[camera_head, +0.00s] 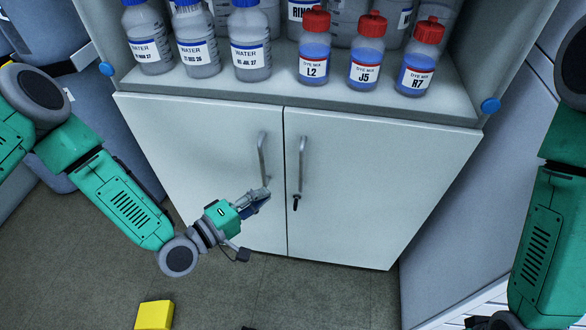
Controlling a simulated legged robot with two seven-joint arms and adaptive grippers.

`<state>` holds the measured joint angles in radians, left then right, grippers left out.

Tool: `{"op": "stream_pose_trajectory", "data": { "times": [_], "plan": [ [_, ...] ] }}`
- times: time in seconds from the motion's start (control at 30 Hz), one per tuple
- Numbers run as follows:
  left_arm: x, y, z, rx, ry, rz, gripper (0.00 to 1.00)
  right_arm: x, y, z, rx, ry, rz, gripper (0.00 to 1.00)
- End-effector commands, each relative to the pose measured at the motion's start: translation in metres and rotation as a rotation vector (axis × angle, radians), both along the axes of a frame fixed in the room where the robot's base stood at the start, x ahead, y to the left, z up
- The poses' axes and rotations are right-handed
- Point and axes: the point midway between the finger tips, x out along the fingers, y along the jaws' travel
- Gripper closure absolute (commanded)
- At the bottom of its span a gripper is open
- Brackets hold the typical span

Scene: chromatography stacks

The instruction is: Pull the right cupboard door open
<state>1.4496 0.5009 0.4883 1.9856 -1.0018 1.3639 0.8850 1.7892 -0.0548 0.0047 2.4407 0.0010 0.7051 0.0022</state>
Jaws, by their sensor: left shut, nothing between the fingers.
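The right cupboard door (370,190) is a pale grey panel and sits shut, flush beside the left door (200,150). Its handle (302,165) is an upright metal bar near the centre seam, with a dark key (295,203) below it. The left door has a similar handle (262,155). My left gripper (262,196) is shut and empty, in front of the left door. It appears just below that door's handle and left of the right handle; I cannot tell whether it touches anything. My right arm shows at the right edge, its gripper out of view.
Above the doors, an open shelf (290,96) holds white-labelled water bottles (250,50) and red-capped dye bottles (365,60). A yellow block (155,314) lies on the floor (300,295) at lower left. The floor before the right door looks clear.

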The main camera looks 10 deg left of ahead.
Motion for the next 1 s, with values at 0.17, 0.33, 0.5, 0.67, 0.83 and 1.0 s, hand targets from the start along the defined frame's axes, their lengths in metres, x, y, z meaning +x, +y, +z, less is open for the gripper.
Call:
{"op": "stream_pose_trajectory", "data": {
  "times": [0.17,0.33,0.5,0.67,0.83,1.0],
  "plan": [
    [0.014,0.002,0.009,-0.068,-0.037,0.017,1.00,0.000,0.000,-0.003,0.000,0.000,0.000,0.53],
    [0.036,-0.016,0.009,-0.065,-0.038,0.015,1.00,0.000,0.000,-0.008,0.000,0.000,0.000,0.53],
    [0.061,-0.035,0.008,-0.063,-0.036,0.016,1.00,0.000,0.000,-0.014,0.000,0.000,0.000,0.53],
    [0.078,-0.047,0.008,-0.063,-0.034,0.015,1.00,0.000,0.000,-0.018,0.000,0.000,0.000,0.53],
    [0.086,-0.053,0.009,-0.062,-0.033,0.016,1.00,0.000,0.000,-0.019,0.000,0.000,0.000,0.53],
    [0.087,-0.054,0.009,-0.063,-0.032,0.016,1.00,0.000,0.000,-0.019,0.000,0.000,0.000,0.53]
  ]
}}
